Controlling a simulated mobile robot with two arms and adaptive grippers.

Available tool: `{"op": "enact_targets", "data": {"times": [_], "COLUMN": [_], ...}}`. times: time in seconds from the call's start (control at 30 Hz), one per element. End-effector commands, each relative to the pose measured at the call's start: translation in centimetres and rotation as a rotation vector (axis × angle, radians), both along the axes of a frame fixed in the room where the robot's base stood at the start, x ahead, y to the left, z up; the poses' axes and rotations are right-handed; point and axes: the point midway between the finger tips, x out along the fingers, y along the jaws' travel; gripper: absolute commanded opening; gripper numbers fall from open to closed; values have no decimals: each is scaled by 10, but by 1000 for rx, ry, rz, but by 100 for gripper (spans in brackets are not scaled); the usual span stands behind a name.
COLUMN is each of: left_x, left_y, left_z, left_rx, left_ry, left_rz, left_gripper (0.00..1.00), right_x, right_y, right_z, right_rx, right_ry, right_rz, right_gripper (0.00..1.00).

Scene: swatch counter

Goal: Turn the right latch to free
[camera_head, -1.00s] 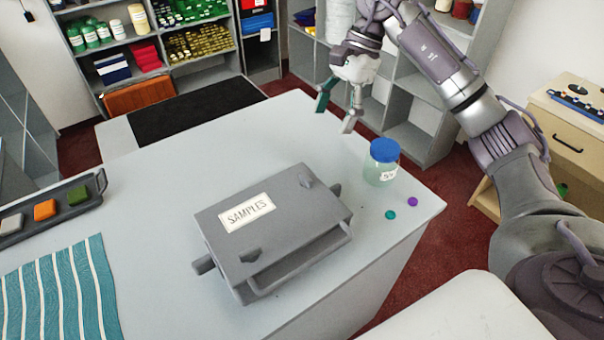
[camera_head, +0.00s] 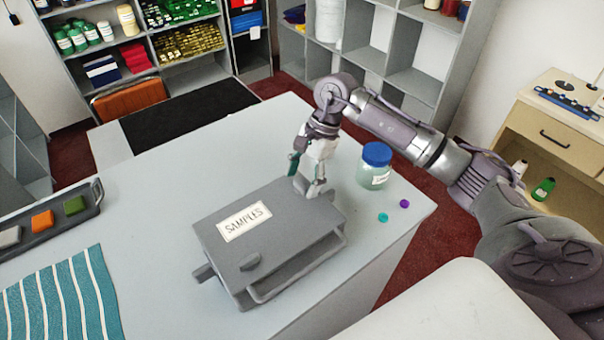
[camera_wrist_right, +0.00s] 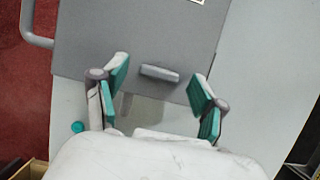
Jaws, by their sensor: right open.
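A grey case (camera_head: 285,228) labelled SAMPLES lies on the counter; it also shows in the right wrist view (camera_wrist_right: 100,45). The right latch (camera_wrist_right: 160,74) is a small grey bar on the lid close to the case's edge, lying roughly along that edge. In the head view my right gripper hides it. A second latch (camera_head: 250,262) sits on the lid's near left part. My right gripper (camera_head: 305,178) is open, pointing down over the lid's right end. In the right wrist view its teal-padded fingers (camera_wrist_right: 160,82) stand on either side of the right latch, apart from it.
A blue-lidded jar (camera_head: 374,167) stands just right of the case. A teal disc (camera_head: 383,218) and a purple disc (camera_head: 404,204) lie near the counter's right edge. A dark tray (camera_head: 52,226) and striped teal cloth (camera_head: 62,298) are at left. The counter (camera_head: 190,165) behind the case is clear.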

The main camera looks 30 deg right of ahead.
Motion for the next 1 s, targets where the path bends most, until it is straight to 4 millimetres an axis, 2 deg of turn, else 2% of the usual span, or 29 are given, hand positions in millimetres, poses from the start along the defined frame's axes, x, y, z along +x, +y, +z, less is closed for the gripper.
{"op": "enact_targets", "data": {"times": [0.37,0.73,1.0], "left_x": [0,-1,-1], "left_y": [0,0,0], "left_z": [2,2,-4], "left_rx": [0,0,0], "left_ry": [0,1,2], "left_rz": [0,0,0], "left_gripper": [40,40,40], "right_x": [0,0,-1], "right_y": [2,2,2], "right_z": [-6,-5,-7], "right_rx": [1,1,0], "right_ry": [-1,-1,-2], "right_rz": [0,1,-29], "right_gripper": [71,11,11]}}
